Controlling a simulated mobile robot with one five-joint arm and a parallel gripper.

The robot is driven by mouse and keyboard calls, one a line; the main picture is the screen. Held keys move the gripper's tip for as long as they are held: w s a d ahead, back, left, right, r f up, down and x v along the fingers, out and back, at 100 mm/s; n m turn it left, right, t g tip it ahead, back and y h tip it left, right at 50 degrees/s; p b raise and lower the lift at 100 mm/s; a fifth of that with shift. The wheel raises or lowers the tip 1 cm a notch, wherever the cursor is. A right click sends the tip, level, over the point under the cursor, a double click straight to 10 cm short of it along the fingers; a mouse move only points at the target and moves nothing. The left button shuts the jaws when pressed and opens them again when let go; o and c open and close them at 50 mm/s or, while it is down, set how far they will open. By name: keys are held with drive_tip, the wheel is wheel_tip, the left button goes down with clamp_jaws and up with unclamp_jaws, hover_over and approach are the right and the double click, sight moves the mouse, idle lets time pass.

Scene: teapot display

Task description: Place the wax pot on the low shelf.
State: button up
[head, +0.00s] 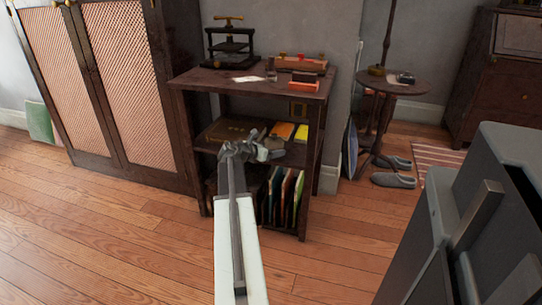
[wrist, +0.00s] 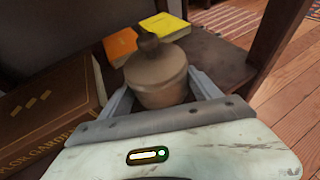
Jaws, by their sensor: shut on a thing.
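The wax pot (wrist: 160,78) is a brown lidded pot with a round knob, upright between the two fingers of my gripper (wrist: 162,92) in the wrist view. My gripper is shut on it. In the head view my gripper (head: 243,150) reaches to the front of the dark wooden stand's middle shelf (head: 297,156), and the pot is hard to make out there. In the wrist view the pot appears in front of or over the shelf (wrist: 228,62). I cannot tell whether its base touches the wood.
A brown book (wrist: 48,122) lies left of the pot. An orange book (wrist: 120,44) and a yellow book (wrist: 166,25) lie behind it. Bare shelf shows to the right, before a stand leg (wrist: 280,28).

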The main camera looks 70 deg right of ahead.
drive_tip(key=shift+r, duration=0.1)
drive_tip(key=shift+f, duration=0.25)
drive_tip(key=o, duration=1.9)
drive_tip(key=shift+r, duration=0.1)
drive_tip(key=shift+o, duration=0.2)
drive_tip(key=shift+r, duration=0.15)
drive_tip(key=p+v, duration=0.5)
drive_tip(key=v, duration=0.7)
